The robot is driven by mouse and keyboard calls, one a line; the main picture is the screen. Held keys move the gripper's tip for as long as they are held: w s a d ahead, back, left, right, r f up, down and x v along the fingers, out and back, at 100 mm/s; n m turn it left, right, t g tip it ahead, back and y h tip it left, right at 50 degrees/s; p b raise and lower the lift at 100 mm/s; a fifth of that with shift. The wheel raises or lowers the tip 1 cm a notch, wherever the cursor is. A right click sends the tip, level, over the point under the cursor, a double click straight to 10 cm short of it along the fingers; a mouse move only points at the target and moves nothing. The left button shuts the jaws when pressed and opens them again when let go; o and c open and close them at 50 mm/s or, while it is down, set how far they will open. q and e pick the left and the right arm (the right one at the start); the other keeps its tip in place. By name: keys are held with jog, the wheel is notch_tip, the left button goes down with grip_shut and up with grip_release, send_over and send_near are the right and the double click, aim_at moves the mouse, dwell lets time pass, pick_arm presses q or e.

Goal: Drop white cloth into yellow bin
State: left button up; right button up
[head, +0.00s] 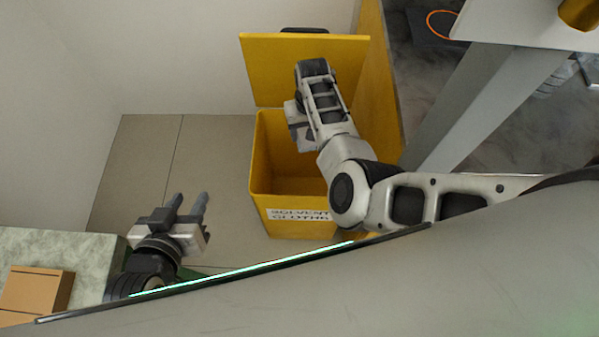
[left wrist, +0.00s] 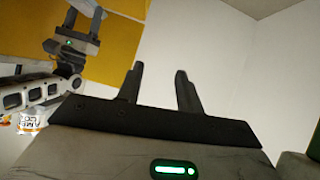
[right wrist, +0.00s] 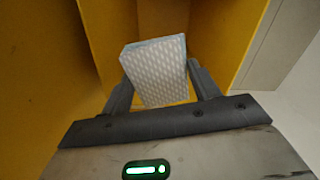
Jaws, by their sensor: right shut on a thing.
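The white cloth (right wrist: 157,72), a folded pad with a pale pattern, is held between the fingers of my right gripper (right wrist: 162,88) in the right wrist view. Yellow walls surround it there. In the head view my right gripper (head: 303,138) is over the opening of the yellow bin (head: 285,187), and the cloth cannot be made out. The bin's lid (head: 275,70) stands open at the back, and its front label reads "SOLVENT CLOTHS". My left gripper (head: 187,205) is open and empty, left of the bin; its parted fingers also show in the left wrist view (left wrist: 161,85).
A pale counter (head: 95,255) with a brown box (head: 35,290) is at the lower left. A grey table leg (head: 470,105) stands right of the bin. Tiled floor (head: 215,160) is clear left of the bin, with a white wall behind.

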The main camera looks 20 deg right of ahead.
jog(key=f+b, duration=0.2)
jog(key=b, duration=0.1)
jog(key=f+b, duration=0.1)
jog(key=f, duration=0.1)
jog(key=shift+s+f, duration=0.1)
jog(key=shift+s, duration=0.15)
jog(key=shift+f+b, duration=0.75)
jog(key=shift+b, duration=0.2)
pick_arm(q)
jog(key=shift+s+d+f+t, duration=0.15)
jog(key=shift+f+t, duration=0.05)
jog(key=shift+f, duration=0.4)
jog(key=shift+s+d+f+t, duration=0.1)
jog(key=shift+d+f+t, duration=0.1)
jog(key=shift+f, duration=0.35)
pick_arm(e)
jog(key=o, duration=1)
jog(key=shift+w, duration=0.1)
jog(key=shift+c, duration=0.2)
pick_arm(q)
jog(key=shift+f, duration=0.1)
notch_tip(320, 180, up, 7)
jog(key=s+a+g+y+p, duration=0.1)
jog(key=a+p, duration=0.1)
jog(key=p, duration=1.5)
jog(key=shift+a+m+g, duration=0.25)
jog(key=shift+m+g, duration=0.05)
pick_arm(e)
notch_tip(320, 180, up, 16)
